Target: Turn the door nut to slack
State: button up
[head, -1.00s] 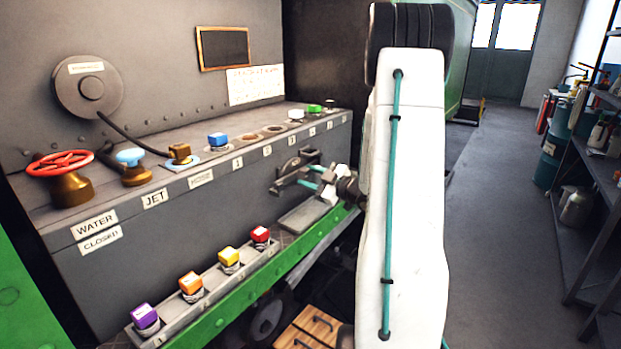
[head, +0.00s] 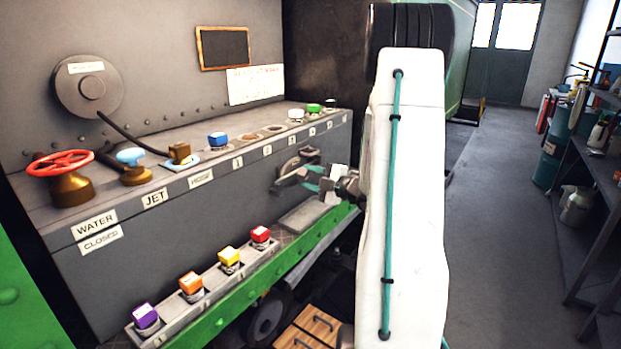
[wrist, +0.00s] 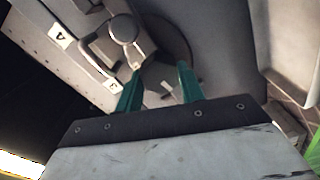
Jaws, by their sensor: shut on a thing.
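In the wrist view, a grey bar-like part of the nut with a round boss (wrist: 124,29) stands before a round dark plate. My gripper (head: 313,178) reaches it from the right. Its two teal fingers (wrist: 161,76) are shut on the nut, on its grey bar. The exact contact is partly hidden by the fingers. I cannot read a slack or tight mark.
A red WATER handwheel (head: 61,164), a blue-topped JET valve (head: 131,160) and several coloured caps stand on the tank top. More caps sit on a lower ledge (head: 205,300) over a green beam. Shelving (head: 590,190) stands at the right; the floor between is clear.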

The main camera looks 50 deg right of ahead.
dwell(0.3)
jog(key=o, duration=1)
jog(key=s, duration=0.8)
jog(key=shift+d, duration=0.35)
